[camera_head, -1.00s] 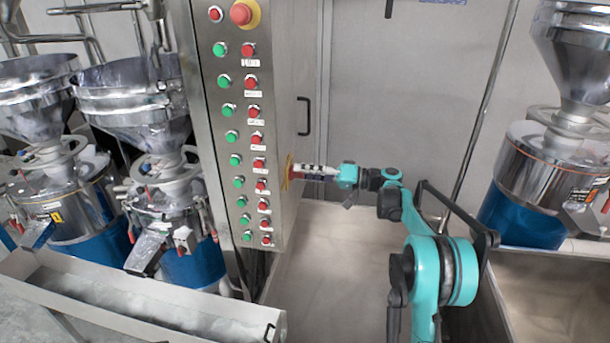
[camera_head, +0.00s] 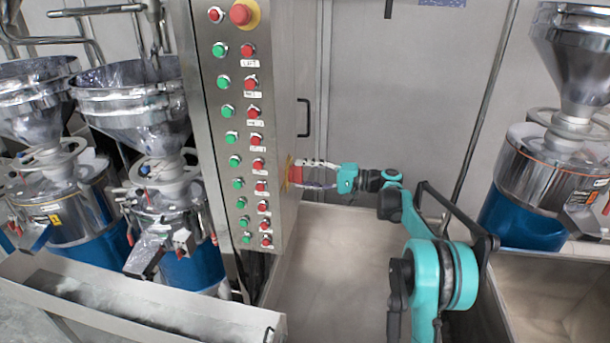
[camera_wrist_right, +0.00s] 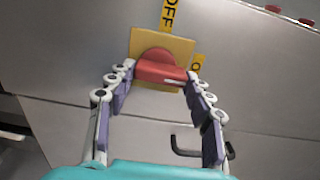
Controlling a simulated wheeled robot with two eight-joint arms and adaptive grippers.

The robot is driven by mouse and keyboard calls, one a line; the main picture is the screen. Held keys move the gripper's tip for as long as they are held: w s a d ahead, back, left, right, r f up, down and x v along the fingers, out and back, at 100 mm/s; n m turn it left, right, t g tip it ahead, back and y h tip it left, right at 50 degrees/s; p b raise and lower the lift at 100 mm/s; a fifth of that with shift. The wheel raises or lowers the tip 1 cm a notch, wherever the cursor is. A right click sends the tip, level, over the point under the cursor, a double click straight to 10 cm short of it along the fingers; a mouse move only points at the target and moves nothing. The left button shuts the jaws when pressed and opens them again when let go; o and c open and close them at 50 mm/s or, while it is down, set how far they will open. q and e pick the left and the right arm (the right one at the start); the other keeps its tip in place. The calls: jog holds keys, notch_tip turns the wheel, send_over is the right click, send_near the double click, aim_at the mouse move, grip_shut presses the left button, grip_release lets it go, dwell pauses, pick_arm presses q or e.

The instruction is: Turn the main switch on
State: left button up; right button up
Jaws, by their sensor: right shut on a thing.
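The main switch is a red knob (camera_wrist_right: 160,66) on a yellow plate (camera_wrist_right: 148,40), on the side face of the control cabinet. A yellow label reading OFF (camera_wrist_right: 171,14) is above it in the right wrist view; a second yellow label (camera_wrist_right: 197,63) at its right is partly hidden. The red knob (camera_head: 296,174) also shows in the head view. My right gripper (camera_wrist_right: 162,76) is shut on the knob, with one finger at each side. In the head view the right gripper (camera_head: 303,174) reaches the cabinet from the right. My left gripper is not in view.
The control cabinet (camera_head: 290,90) carries rows of green and red buttons and a large red button (camera_head: 241,14). A black handle (camera_head: 304,117) is near the switch. Grinders with steel hoppers (camera_head: 135,100) stand at the left, another (camera_head: 540,170) at the right.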

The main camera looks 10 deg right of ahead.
dwell(0.4)
jog(key=o, duration=1.1)
jog(key=shift+w, duration=0.1)
jog(key=shift+o, duration=0.2)
jog(key=shift+d, duration=0.15)
jog(key=v, duration=1.1)
jog(key=shift+s+d, duration=0.2)
jog(key=shift+d, duration=0.15)
jog(key=shift+f, duration=0.1)
